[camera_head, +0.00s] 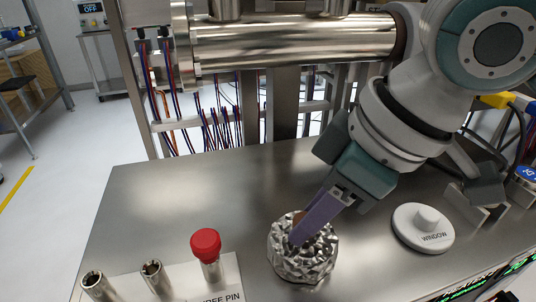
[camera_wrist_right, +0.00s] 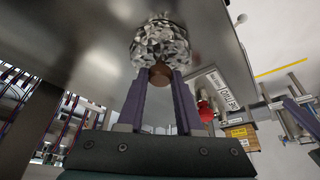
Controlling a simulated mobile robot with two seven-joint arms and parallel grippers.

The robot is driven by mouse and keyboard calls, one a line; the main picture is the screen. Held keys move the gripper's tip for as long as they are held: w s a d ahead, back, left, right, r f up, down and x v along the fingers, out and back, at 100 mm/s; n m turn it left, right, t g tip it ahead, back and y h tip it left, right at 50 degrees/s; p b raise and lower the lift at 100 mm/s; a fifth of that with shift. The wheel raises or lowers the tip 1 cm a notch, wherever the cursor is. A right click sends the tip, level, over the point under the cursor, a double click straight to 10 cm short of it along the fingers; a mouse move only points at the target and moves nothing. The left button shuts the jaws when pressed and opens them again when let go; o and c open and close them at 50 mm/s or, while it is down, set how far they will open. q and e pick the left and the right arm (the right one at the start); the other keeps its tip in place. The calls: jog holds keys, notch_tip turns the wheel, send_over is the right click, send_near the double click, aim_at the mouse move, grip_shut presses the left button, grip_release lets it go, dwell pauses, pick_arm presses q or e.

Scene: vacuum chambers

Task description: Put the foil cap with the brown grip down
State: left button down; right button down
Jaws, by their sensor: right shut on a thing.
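The foil cap (camera_head: 303,262) is a crumpled silver dome over the steel table, right of the red-capped pin. Its brown grip (camera_wrist_right: 160,76) shows in the wrist view, and the foil cap (camera_wrist_right: 160,44) shows there beyond it. My right gripper (camera_head: 301,236) comes down from the upper right, its purple fingers shut on the brown grip. In the wrist view the fingers (camera_wrist_right: 160,84) lie on either side of the grip. The foil's underside is hidden, so I cannot tell whether it touches the table. My left gripper is not in view.
The steel table (camera_head: 180,200) has free room left and behind the foil. A red-capped pin (camera_head: 206,247) and two open metal tubes stand at front left by a "PIN" label. A white "WINDOW" cap (camera_head: 423,228) lies right. A steel pipe (camera_head: 290,40) runs across the back.

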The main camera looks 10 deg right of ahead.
jog(key=c, duration=0.6)
grip_release()
jog(key=shift+f, duration=0.1)
jog(key=shift+o, duration=0.2)
jog(key=p+v, duration=0.2)
jog(key=v, duration=1)
jog(key=s+a+f+y, duration=0.1)
jog(key=s+a+f, duration=0.1)
jog(key=a+f, duration=0.25)
jog(key=s+d+f+m+h, duration=0.4)
jog(key=s+d+f+m, duration=0.3)
jog(key=s, duration=0.4)
jog(key=shift+d+f+t, duration=0.3)
jog(key=shift+d+f, duration=0.2)
jog(key=shift+d, duration=0.3)
jog(key=shift+s, duration=0.1)
